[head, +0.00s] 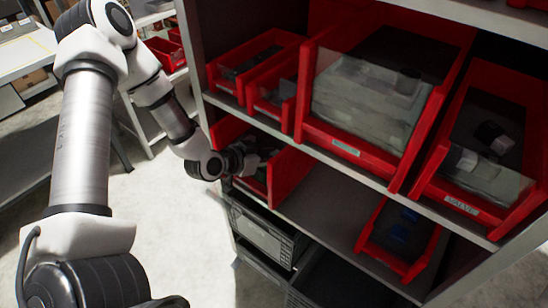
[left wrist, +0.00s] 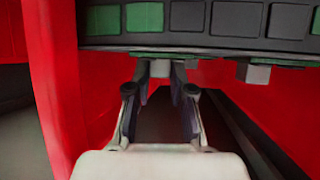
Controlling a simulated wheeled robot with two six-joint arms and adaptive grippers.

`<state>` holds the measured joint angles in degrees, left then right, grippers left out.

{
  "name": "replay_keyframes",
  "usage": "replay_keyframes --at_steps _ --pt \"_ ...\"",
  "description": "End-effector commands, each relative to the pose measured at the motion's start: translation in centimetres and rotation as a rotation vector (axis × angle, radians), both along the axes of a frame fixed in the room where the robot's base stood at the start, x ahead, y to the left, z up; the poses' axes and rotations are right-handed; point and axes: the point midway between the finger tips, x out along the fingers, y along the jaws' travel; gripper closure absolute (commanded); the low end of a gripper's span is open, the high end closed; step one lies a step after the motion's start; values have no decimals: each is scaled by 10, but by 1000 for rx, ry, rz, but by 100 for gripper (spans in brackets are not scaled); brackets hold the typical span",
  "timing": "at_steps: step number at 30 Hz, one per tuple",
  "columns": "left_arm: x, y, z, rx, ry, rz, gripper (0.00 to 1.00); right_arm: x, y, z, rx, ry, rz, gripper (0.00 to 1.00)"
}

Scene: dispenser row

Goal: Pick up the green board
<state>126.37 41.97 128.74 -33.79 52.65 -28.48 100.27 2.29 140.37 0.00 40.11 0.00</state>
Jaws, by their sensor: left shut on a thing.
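My left gripper (head: 248,160) reaches into the lower left red bin (head: 291,180) in the head view. In the left wrist view its two fingers (left wrist: 160,82) run up to the lower edge of a dark board with green and black squares (left wrist: 145,17), the green board. The fingers are shut on it at that edge. The board lies across the top of the wrist view, and its far side is cut off. In the head view the board cannot be made out behind the gripper. My right gripper is not in view.
Red walls (left wrist: 52,80) of the bin stand close around the fingers. Above is a shelf with several red bins, including a large one (head: 347,149) with pale contents. Another red bin (head: 398,265) stands to the right on the lower shelf (head: 340,200), with bare shelf between.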

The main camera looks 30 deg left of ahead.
Motion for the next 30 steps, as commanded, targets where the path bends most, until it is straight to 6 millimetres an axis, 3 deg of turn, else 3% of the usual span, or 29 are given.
replay_keyframes --at_steps 10,17,25,30 --pt "0 0 5 0 1 0 100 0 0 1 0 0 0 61" --pt "0 0 38 -3 -3 1 100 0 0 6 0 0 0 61" --pt "-55 7 46 -12 2 7 100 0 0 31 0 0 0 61" --pt "-96 13 56 -12 6 9 100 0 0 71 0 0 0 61"
